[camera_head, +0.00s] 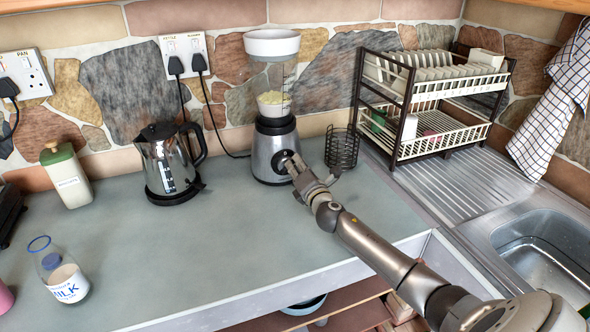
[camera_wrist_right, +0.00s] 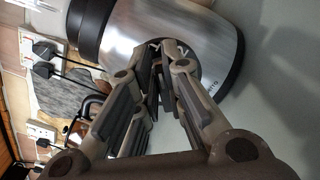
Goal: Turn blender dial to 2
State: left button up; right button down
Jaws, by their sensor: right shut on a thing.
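The blender (camera_head: 268,140) stands on the counter against the stone wall, with a silver base, a clear jug holding pale contents and a white lid. Its silver base also fills the top of the right wrist view (camera_wrist_right: 135,28). My right gripper (camera_head: 290,165) reaches to the front of the base and is shut on the blender dial (camera_wrist_right: 178,50). In the right wrist view the fingertips (camera_wrist_right: 168,62) close around the dial, which is mostly hidden behind them. The dial's setting cannot be read. My left gripper is not in view.
A kettle (camera_head: 165,160) stands left of the blender, and a black wire basket (camera_head: 342,148) close on its right. A dish rack (camera_head: 440,95) and sink (camera_head: 540,250) are further right. A milk bottle (camera_head: 62,278) and green-lidded container (camera_head: 68,180) stand left. The middle counter is clear.

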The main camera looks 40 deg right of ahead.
jog(key=m, duration=0.3)
jog(key=f+m+b, duration=0.1)
jog(key=shift+s+d, duration=0.1)
jog(key=shift+d, duration=0.15)
jog(key=shift+f+m+b, duration=0.25)
jog(key=shift+m+b, duration=0.1)
jog(key=shift+m, duration=1.45)
jog(key=c, duration=1.5)
grip_release()
jog(key=shift+c, duration=0.2)
jog(key=v, duration=1.2)
jog(key=shift+d+f, duration=0.1)
